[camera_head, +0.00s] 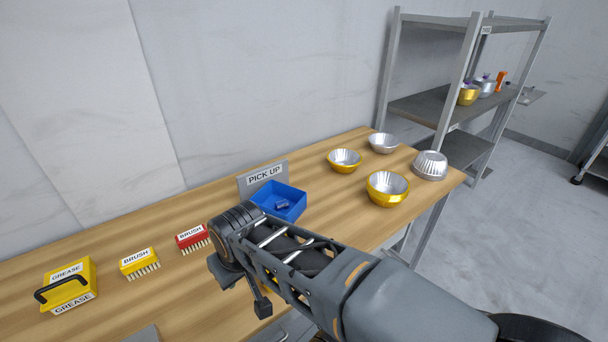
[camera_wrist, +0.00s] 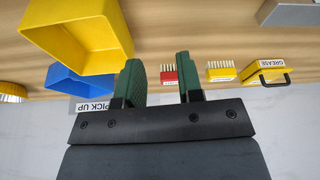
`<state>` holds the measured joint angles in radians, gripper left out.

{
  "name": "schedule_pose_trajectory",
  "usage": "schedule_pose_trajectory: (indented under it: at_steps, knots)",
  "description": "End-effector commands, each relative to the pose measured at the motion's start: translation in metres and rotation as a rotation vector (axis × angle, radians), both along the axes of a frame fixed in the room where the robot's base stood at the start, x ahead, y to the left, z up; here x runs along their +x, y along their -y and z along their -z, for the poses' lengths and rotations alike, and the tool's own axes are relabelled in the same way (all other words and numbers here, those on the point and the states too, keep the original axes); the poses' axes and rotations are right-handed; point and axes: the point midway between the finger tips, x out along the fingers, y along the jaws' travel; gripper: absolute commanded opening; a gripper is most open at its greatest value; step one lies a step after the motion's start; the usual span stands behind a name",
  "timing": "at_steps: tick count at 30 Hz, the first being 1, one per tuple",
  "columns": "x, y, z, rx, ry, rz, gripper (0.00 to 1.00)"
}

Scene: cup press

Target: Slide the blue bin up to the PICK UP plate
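The blue bin (camera_head: 292,213) stands on the wooden table just in front of the upright grey PICK UP plate (camera_head: 246,184). I cannot tell whether they touch. A small dark blue item (camera_head: 282,205) lies in the bin. The wrist view, upside down, shows the blue bin (camera_wrist: 72,86) and plate (camera_wrist: 92,106) left of my gripper (camera_wrist: 158,70). My gripper's green fingers are apart with nothing held between them.
A yellow bin (camera_wrist: 85,38) is close to the fingers on the left, mostly hidden in the head view. A red brush (camera_head: 190,235), yellow brush (camera_head: 138,261) and yellow grease box (camera_head: 72,280) stand left. Several metal cups, including a gold one (camera_head: 386,190), stand right.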

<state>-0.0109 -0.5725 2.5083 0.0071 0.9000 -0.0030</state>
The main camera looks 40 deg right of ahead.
Motion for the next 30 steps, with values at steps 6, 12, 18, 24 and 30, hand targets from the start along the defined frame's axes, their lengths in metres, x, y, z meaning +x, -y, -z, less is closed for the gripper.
schedule_pose_trajectory:
  at_steps: [6,12,18,24,30]
  knots:
    - [0.0,0.0,0.0,0.001,0.0,0.003,0.34]
    - [0.03,0.026,-0.015,0.023,-0.041,0.168,0.34]
    - [0.092,0.103,-0.033,0.081,-0.131,0.568,0.34]
    - [0.13,0.197,-0.029,0.139,-0.206,0.944,0.34]
    - [0.139,0.265,-0.017,0.175,-0.252,1.189,0.34]
